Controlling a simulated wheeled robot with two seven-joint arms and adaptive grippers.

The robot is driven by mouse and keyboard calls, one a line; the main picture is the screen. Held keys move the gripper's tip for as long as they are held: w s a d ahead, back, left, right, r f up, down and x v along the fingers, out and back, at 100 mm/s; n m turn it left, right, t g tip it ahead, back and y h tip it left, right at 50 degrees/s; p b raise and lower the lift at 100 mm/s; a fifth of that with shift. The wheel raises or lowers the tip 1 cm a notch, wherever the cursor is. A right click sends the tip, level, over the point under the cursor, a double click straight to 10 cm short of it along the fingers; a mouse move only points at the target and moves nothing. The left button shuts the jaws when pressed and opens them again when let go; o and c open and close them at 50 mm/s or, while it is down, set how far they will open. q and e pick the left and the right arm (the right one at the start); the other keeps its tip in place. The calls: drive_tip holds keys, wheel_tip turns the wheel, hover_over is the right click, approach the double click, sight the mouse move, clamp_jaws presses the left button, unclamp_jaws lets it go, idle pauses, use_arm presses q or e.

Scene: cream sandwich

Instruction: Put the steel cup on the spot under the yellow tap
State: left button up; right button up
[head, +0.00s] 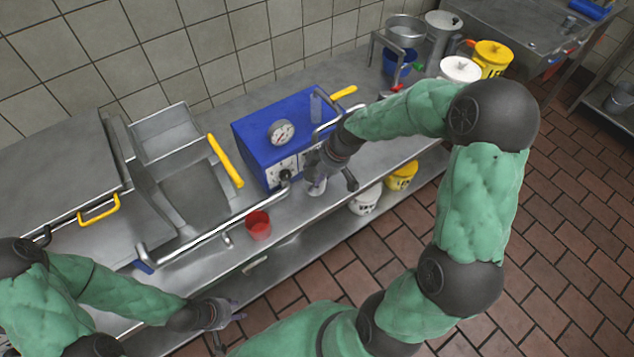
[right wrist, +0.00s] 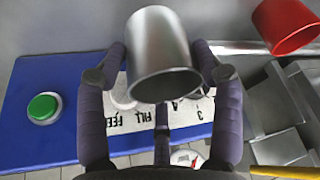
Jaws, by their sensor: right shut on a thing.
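The steel cup (right wrist: 160,45) is held between the fingers of my right gripper (right wrist: 160,65) in the right wrist view. In the head view the cup (head: 317,188) is small and partly hidden by my right gripper (head: 322,172), in front of the blue machine. My left gripper (head: 236,311) looks open and empty, low by the counter's front edge. Red, green and orange tap handles show at the back right. I cannot clearly make out a yellow tap or the spot under it.
The blue machine (head: 255,130) with a dial stands close behind my right gripper. A red cup (head: 258,225) sits to the left on the counter, near a long steel rail (head: 205,237). White and yellow buckets (head: 492,57) stand at the back right.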

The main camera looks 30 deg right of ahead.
drive_tip(key=shift+w+d+f, duration=0.2)
drive_tip(key=shift+w+f, duration=0.05)
drive_tip(key=shift+f, duration=0.1)
drive_tip(key=shift+w+d+f+b, duration=0.15)
drive_tip(key=shift+f+b, duration=0.35)
drive_tip(key=shift+f, duration=0.4)
drive_tip(key=shift+w+a+f+b, duration=0.1)
drive_tip(key=shift+f+b, duration=0.4)
drive_tip(key=shift+f, duration=0.4)
drive_tip(key=shift+f, duration=0.15)
drive_tip(key=o, duration=1.2)
drive_tip(key=shift+c, duration=0.2)
drive_tip(key=shift+r, duration=0.2)
drive_tip(key=p+v, duration=0.3)
drive_tip(key=v, duration=0.9)
drive_tip(key=shift+p, duration=0.35)
